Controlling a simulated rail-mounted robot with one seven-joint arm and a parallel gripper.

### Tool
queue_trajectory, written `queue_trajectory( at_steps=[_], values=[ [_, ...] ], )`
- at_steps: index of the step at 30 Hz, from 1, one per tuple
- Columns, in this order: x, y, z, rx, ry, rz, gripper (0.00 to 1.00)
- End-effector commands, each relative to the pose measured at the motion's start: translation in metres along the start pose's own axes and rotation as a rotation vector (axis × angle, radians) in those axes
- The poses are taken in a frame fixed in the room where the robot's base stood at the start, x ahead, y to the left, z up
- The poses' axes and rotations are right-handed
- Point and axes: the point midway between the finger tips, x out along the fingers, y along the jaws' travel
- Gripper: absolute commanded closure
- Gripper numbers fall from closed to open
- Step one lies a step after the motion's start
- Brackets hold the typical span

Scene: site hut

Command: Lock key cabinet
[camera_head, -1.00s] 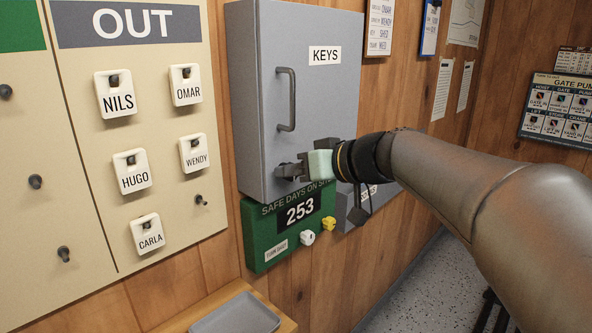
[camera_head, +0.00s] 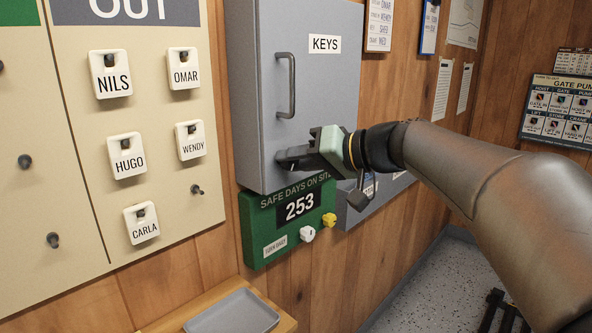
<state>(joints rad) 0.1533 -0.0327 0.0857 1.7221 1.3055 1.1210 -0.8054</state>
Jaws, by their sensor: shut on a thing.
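The grey key cabinet (camera_head: 310,85) hangs on the wood wall, with a white KEYS label (camera_head: 325,44) and a vertical bar handle (camera_head: 286,84) on its door. The door looks closed. My gripper (camera_head: 290,156) is at the lower part of the door, below the handle, with its fingers pointing left. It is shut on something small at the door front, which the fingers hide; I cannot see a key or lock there.
A green safe-days board (camera_head: 260,216) reading 253, with a white knob (camera_head: 307,234) and a yellow knob (camera_head: 329,220), sits just below the cabinet. A grey tray (camera_head: 232,312) lies on a wooden shelf below. The OUT board (camera_head: 165,225) with name tags is on the left.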

Motion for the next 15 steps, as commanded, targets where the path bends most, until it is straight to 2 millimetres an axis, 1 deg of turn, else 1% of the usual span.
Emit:
queue_trajectory(
  at_steps=[1,15],
  values=[
    [0.0012,0.0034,0.0022,0.040,0.001,-0.017,0.93],
    [0.0008,0.0054,0.0021,0.454,0.002,-0.188,0.93]
  ],
)
